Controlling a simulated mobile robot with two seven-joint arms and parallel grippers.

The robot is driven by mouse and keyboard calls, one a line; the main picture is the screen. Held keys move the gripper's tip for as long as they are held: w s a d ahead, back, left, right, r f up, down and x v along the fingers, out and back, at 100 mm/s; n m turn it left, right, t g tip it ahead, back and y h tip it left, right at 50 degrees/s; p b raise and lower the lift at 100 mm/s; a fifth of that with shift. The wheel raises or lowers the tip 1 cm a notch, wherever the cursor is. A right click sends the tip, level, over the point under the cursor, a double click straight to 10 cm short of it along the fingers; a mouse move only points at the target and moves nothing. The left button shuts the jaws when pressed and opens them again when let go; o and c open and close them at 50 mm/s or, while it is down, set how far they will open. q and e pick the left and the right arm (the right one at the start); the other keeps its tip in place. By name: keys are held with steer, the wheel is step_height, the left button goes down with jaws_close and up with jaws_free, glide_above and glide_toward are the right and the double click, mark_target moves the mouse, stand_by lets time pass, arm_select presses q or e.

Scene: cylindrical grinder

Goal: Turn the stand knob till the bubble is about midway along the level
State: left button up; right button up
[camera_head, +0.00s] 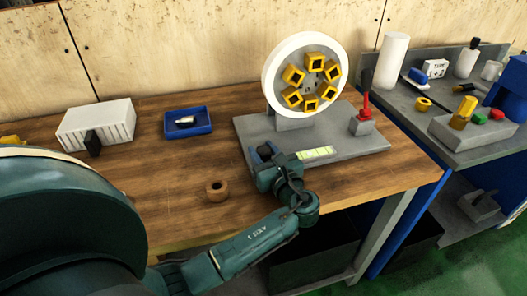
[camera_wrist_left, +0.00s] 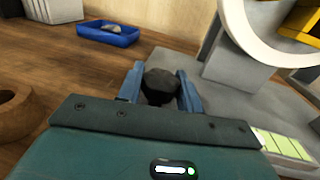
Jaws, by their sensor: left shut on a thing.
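The stand knob is a dark, faceted knob (camera_head: 264,152) at the left front of the grey stand (camera_head: 355,143). In the left wrist view the knob (camera_wrist_left: 161,82) sits between the two blue fingers. My left gripper (camera_head: 266,162) is shut on it, and the gripper partly covers it in the head view. The level (camera_head: 316,153) is a pale yellow-green strip with dividing lines on the stand, right of the gripper. Part of the level (camera_wrist_left: 283,146) also shows at the right of the wrist view. My right gripper is not in view.
A white wheel (camera_head: 289,48) with yellow square pieces stands upright on the stand. A red-handled part (camera_head: 366,108) is at its right. A brown ring (camera_head: 216,191), a blue tray (camera_head: 202,128) and a white vented box (camera_head: 105,122) lie on the wooden table. A cluttered grey bench is at right.

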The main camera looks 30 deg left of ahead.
arm_select(q)
steer(key=shift+r+p, duration=0.2)
steer(key=shift+p, duration=0.25)
steer(key=m+t+p, duration=0.1)
steer(key=t+h+p, duration=0.1)
steer(key=p, duration=0.1)
steer(key=shift+a+r+m+h, duration=0.1)
steer(key=shift+r+m+h, duration=0.2)
steer(key=shift+m, duration=0.1)
steer(key=shift+m+t+h+p, duration=0.4)
steer(key=shift+m+t+p, duration=0.15)
steer(key=shift+t, duration=0.15)
steer(key=shift+f+m+t+h+p, duration=0.3)
steer(key=shift+m+t+h+p, duration=0.25)
steer(key=shift+m+t+h, duration=0.45)
steer(key=shift+f+h, duration=0.15)
steer(key=shift+h, duration=0.15)
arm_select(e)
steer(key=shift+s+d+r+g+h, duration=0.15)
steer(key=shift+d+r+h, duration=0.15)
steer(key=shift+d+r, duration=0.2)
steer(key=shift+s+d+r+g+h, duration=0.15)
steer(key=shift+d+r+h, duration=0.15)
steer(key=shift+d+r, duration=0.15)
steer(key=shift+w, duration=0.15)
arm_select(q)
steer(key=o, duration=1)
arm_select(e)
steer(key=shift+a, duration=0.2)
